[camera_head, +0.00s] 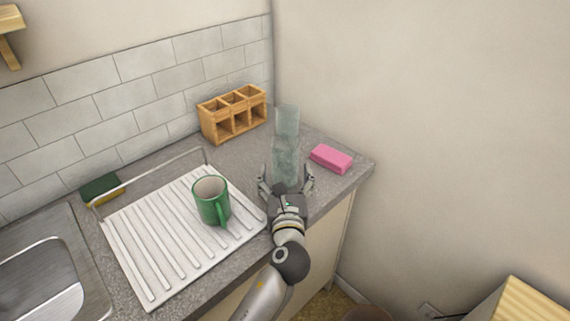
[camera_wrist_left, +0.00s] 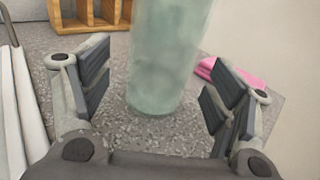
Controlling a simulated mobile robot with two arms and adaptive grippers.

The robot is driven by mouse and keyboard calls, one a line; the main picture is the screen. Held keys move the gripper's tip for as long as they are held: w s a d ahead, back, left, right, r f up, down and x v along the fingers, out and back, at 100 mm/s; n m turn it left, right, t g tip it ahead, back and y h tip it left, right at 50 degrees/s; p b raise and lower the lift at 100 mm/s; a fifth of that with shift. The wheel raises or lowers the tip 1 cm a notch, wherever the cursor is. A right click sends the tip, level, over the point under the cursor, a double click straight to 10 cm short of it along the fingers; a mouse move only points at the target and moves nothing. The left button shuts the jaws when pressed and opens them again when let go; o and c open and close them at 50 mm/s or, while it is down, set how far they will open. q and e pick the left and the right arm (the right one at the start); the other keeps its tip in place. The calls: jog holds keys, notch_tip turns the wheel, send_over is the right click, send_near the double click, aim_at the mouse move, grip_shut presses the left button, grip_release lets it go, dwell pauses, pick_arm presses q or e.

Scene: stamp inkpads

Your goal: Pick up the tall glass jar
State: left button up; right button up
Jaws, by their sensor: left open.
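The tall glass jar (camera_head: 287,150) is pale green and see-through. It stands upright on the grey counter, between the wooden rack and the pink block. In the left wrist view the jar (camera_wrist_left: 165,50) rises out of the top of the frame, with its base on the counter. My left gripper (camera_head: 286,178) is open at the near side of the jar. Its fingers (camera_wrist_left: 155,90) are spread to the left and right of the jar, with a gap on each side. My right gripper is in neither view.
A wooden rack (camera_head: 233,113) stands behind the jar by the tiled wall. A pink block (camera_head: 331,158) lies to its right near the counter edge. A green mug (camera_head: 211,201) stands on the white drainboard (camera_head: 150,259) to the left. A sponge (camera_head: 102,189) lies further left by the sink (camera_head: 40,283).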

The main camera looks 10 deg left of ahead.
aim_at(285, 172)
pick_arm(q)
jog(key=x, duration=0.3)
jog(key=shift+w, duration=0.4)
jog(key=c, duration=1.2)
jog(key=shift+c, duration=0.6)
jog(key=shift+r, duration=0.3)
